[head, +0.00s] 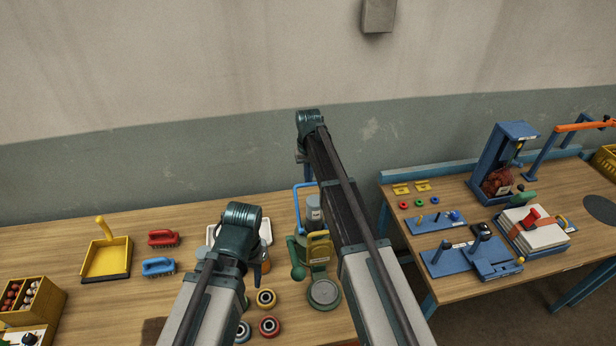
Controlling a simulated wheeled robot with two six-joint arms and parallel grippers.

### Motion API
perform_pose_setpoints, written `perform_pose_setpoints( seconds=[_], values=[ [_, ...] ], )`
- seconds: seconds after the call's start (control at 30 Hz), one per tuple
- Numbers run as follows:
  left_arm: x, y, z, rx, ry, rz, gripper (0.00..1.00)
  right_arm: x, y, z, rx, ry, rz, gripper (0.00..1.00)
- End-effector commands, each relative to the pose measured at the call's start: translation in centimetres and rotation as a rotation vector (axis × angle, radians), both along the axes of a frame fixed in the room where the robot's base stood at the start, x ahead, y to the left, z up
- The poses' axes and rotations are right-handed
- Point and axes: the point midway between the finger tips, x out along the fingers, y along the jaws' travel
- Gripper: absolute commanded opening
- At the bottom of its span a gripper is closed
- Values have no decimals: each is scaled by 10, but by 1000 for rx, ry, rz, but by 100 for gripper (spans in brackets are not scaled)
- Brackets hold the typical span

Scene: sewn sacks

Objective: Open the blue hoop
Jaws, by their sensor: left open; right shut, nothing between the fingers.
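The blue hoop (297,206) stands upright at the back of a green device (303,245) on the left table. Its right part is hidden or cut off behind my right arm, so I cannot tell whether it is latched. A yellow padlock-shaped piece (318,250) and a grey labelled cylinder (313,212) are close in front of it. My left arm ends its visible run left of the device; my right arm passes over the device's right side.
A second table (408,267) with blue fixtures stands right, across a gap.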

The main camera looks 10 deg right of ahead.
Motion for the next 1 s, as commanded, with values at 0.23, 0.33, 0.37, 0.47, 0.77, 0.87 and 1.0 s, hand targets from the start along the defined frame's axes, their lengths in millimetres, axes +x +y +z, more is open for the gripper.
perform_pose_setpoints(
  seconds=[0.23, 0.33, 0.37, 0.47, 0.77, 0.87, 1.0],
  values=[
    [0, 0, -2, 0, 0, 0, 50, 1, 0, -2, 0, 1, 0, 0],
    [0, 0, -4, 0, 0, 0, 50, 4, 0, -4, 0, 1, 0, 0],
    [0, 0, -5, 0, 0, 0, 50, 5, 0, -5, 0, 1, 0, 0],
    [0, 0, -11, 0, 0, 1, 50, 12, 0, -11, 0, 1, 0, 0],
    [0, 0, -8, 0, -1, 2, 50, 29, -1, -8, 0, 1, 0, 0],
    [0, 0, 5, 0, 0, 0, 50, 27, -1, 5, 0, 1, 0, 0],
    [0, 0, 24, 0, 1, -2, 50, 26, -1, 24, 0, 1, 0, 0]
  ],
)
